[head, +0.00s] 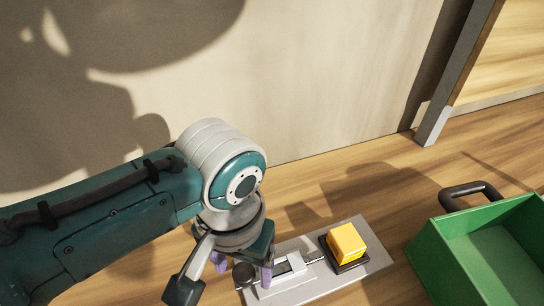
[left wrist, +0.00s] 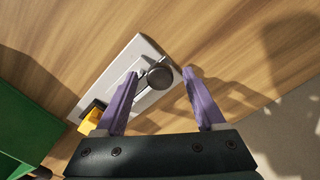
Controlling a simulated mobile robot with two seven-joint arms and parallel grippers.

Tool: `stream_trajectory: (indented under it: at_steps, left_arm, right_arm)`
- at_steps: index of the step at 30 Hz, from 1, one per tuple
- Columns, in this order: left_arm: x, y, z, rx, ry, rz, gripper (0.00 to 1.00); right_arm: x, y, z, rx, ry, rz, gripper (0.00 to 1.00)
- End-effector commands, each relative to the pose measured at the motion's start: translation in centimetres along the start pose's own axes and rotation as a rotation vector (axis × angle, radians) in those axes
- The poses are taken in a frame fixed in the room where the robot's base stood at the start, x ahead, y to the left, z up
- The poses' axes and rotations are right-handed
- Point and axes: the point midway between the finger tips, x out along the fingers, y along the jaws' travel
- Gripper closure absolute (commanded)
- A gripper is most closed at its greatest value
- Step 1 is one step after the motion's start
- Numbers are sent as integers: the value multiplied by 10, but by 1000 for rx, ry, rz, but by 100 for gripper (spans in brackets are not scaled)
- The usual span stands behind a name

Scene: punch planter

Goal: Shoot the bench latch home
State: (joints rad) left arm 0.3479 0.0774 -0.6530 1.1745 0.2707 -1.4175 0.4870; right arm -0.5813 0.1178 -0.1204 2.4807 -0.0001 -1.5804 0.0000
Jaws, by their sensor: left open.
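The bench latch is a pale grey plate (head: 375,262) lying on the wooden bench, with a sliding bolt and a round dark knob (head: 244,273) at its left end. A yellow block (head: 347,243) sits in a black base on the plate's right part. My left gripper (head: 243,268) is open, with its purple fingers pointing down at the knob end. In the left wrist view, the knob (left wrist: 160,77) appears between the two spread fingertips (left wrist: 160,72); I cannot tell whether either finger touches it. The gripper partly covers the latch's left end. My right gripper is not seen.
A green open box (head: 480,250) with a dark handle (head: 468,194) stands to the right of the plate. A pale wall (head: 300,80) rises behind the bench, with a grey post (head: 435,122) at the right. Bare wood lies between plate and wall.

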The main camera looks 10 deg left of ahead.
Motion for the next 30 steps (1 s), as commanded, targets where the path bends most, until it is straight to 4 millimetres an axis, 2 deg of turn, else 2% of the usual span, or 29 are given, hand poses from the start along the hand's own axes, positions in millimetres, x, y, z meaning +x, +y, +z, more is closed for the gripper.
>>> stream_trajectory:
  at_steps: [7, 26, 30]
  left_arm:
    - [1, 0, 0, 1, 0, 0, 29]
    - [0, 0, 0, 0, 0, 0, 99]
    - [0, 0, 0, 0, 0, 0, 100]
  right_arm:
    - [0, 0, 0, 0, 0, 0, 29]
    - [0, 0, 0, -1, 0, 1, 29]
    - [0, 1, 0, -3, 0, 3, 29]
